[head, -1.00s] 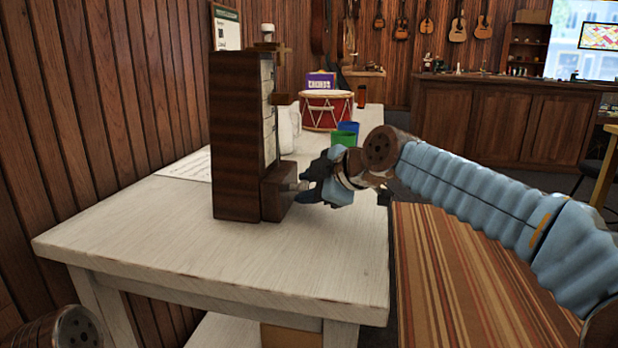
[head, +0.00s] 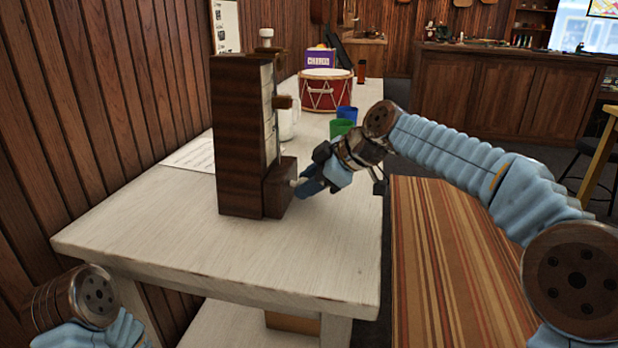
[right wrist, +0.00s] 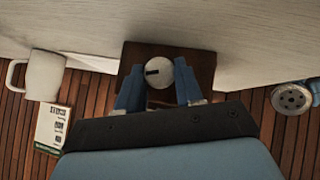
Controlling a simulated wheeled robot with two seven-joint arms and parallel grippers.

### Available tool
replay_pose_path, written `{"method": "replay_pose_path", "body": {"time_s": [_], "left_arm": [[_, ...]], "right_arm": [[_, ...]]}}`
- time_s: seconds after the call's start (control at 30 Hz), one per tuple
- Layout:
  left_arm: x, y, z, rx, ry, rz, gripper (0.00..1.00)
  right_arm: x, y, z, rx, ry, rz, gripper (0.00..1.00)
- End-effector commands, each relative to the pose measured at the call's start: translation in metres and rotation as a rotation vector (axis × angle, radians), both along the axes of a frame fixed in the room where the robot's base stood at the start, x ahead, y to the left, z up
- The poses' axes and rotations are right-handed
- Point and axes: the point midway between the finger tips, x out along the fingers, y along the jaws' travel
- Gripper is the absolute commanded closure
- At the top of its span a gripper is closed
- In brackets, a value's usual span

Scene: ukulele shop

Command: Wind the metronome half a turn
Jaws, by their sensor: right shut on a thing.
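The metronome (head: 240,140) is a tall dark-brown wooden box standing upright on the white table. A small block juts from its lower right side, where a pale winding knob (head: 298,183) sticks out. My right gripper (head: 303,186) is at this knob, shut on it from the right. In the right wrist view the round pale knob end (right wrist: 176,74) with a dark slot lies between the two blue fingers of the right gripper (right wrist: 158,82), in front of the dark wood. The left gripper is out of view; only part of my left arm shows.
The white table (head: 230,260) is bare in front. A paper sheet (head: 190,155), a white mug (right wrist: 45,75), a green cup (head: 341,127), a blue cup (head: 347,113) and a red drum (head: 326,90) stand or lie further back. A striped rug (head: 450,270) is on the right.

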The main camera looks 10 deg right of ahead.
Motion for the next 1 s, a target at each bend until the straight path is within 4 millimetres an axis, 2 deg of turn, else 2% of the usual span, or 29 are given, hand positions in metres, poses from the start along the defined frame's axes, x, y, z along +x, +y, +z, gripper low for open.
{"method": "replay_pose_path", "body": {"time_s": [0.27, 0.3, 0.43, 0.77, 0.87, 1.0], "left_arm": [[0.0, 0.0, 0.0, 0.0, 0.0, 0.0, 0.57], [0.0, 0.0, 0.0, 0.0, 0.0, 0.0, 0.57], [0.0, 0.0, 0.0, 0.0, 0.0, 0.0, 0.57], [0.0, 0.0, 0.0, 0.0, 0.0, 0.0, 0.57], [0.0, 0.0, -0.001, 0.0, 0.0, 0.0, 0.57], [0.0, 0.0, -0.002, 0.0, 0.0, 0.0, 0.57]], "right_arm": [[0.0, 0.0, -0.001, 0.0, 0.002, 0.0, 0.95], [0.0, 0.0, -0.001, 0.0, 0.002, 0.0, 0.58], [0.0, 0.0, -0.001, 0.0, 0.0, 0.0, 0.4], [-0.001, -0.002, 0.002, 0.0, -0.001, -0.001, 0.4], [-0.006, -0.01, 0.011, 0.001, -0.003, -0.002, 0.4], [-0.018, -0.029, 0.031, 0.001, -0.005, -0.004, 0.4]]}}
